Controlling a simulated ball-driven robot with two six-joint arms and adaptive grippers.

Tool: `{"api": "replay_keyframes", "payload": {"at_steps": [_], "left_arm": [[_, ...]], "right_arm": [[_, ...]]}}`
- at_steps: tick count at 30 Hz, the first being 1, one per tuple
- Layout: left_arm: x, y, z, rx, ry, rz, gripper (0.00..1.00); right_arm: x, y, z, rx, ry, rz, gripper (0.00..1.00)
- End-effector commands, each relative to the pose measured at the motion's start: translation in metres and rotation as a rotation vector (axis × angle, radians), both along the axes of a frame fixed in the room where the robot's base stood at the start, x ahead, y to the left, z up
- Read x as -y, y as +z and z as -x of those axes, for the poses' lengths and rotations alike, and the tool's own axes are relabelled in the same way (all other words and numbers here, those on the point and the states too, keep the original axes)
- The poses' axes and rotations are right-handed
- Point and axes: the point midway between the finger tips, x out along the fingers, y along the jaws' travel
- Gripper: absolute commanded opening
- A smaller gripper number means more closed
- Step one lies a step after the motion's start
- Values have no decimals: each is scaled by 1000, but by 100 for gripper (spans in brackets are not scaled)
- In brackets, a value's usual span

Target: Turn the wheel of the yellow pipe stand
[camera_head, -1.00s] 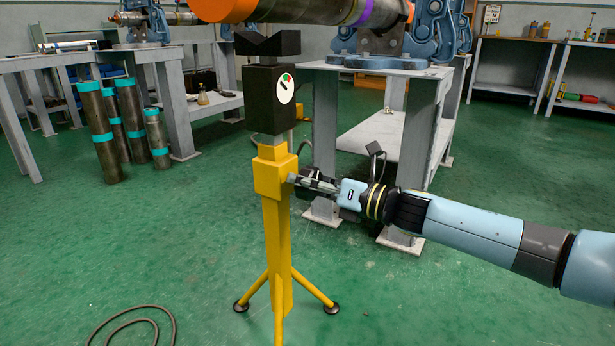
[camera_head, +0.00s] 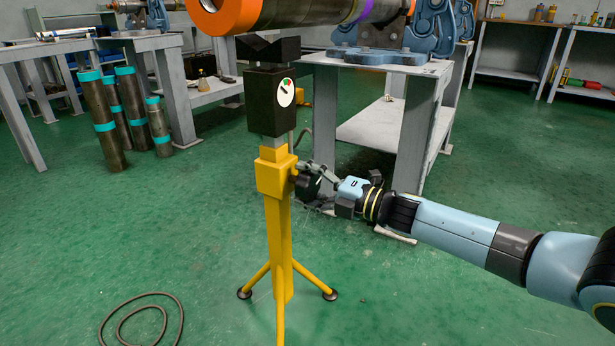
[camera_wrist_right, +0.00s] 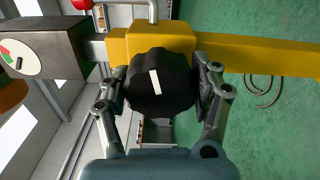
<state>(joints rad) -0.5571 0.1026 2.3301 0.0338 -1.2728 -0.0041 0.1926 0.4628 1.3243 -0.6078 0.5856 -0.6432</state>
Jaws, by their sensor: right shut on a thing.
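The yellow pipe stand (camera_head: 273,215) stands upright on three splayed legs, with a black head carrying a dial (camera_head: 285,92) and a V-shaped cradle on top. Its black wheel (camera_wrist_right: 161,82), marked with a white bar, sits on the side of the yellow block. My right gripper (camera_head: 304,182) is at the wheel from the right. In the right wrist view its two fingers (camera_wrist_right: 161,86) are shut on the wheel from both sides, and the white bar leans slightly. In the head view the wheel is partly hidden by the fingers. My left gripper is not in view.
A pipe with an orange end (camera_head: 235,15) runs above the stand's cradle, by a blue vise (camera_head: 385,57) on a grey bench (camera_head: 405,150). Several pipes with teal bands (camera_head: 104,127) stand at left. A cable (camera_head: 141,296) lies on the green floor, which is otherwise clear in front.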

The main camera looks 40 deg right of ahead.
Motion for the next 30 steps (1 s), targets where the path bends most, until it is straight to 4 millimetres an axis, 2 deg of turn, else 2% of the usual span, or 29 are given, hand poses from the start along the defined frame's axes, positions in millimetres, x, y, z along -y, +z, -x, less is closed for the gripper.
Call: {"api": "replay_keyframes", "payload": {"at_steps": [30], "left_arm": [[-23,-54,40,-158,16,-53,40]], "right_arm": [[0,-1,1,-376,-4,-890,32]]}}
